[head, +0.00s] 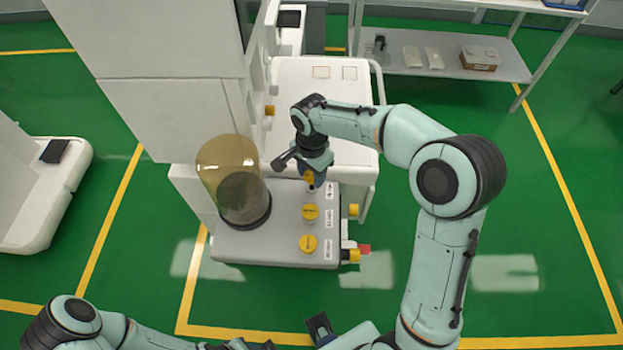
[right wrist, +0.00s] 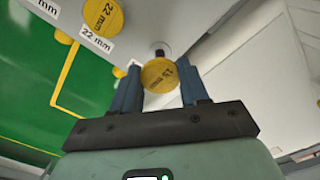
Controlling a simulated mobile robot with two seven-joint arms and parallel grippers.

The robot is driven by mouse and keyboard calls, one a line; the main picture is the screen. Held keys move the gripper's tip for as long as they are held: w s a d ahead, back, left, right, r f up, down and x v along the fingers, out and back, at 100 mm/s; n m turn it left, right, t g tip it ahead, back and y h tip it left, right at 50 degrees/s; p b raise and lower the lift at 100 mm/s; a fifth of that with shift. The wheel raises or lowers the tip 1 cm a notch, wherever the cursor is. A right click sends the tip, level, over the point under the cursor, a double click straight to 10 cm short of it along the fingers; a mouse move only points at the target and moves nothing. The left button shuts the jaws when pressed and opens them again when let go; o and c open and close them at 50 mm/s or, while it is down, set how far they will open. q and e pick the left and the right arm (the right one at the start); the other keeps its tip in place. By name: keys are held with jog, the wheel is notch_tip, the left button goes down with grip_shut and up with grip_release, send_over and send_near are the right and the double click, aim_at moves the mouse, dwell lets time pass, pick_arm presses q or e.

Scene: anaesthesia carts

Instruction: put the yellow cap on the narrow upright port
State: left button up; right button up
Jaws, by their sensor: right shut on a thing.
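The yellow cap (right wrist: 160,76), marked 15 mm, is between the blue fingertips of my right gripper (right wrist: 159,82). In the head view the cap (head: 309,177) shows just below my right gripper (head: 311,163), which is shut on it. The narrow upright port shows as a small dark stub (right wrist: 160,53) just beyond the cap in the right wrist view. The cap is close to the port and roughly in line with it; whether they touch I cannot tell.
The grey cart deck (head: 270,246) carries two other yellow caps marked 22 mm (head: 310,212) (head: 308,243) and an amber-tinted canister (head: 229,172). Yellow-capped side ports (head: 353,210) stick out at the right edge. A tall white cabinet (head: 172,110) stands behind. A shelf (head: 510,66) is far right.

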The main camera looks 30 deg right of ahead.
aim_at(312, 176)
jog(key=shift+f, duration=1.55)
jog(key=shift+f, duration=0.15)
jog(key=o, duration=1)
jog(key=shift+r, duration=0.35)
notch_tip(312, 176, up, 12)
jog(key=shift+f+p, duration=0.15)
jog(key=shift+p, duration=0.45)
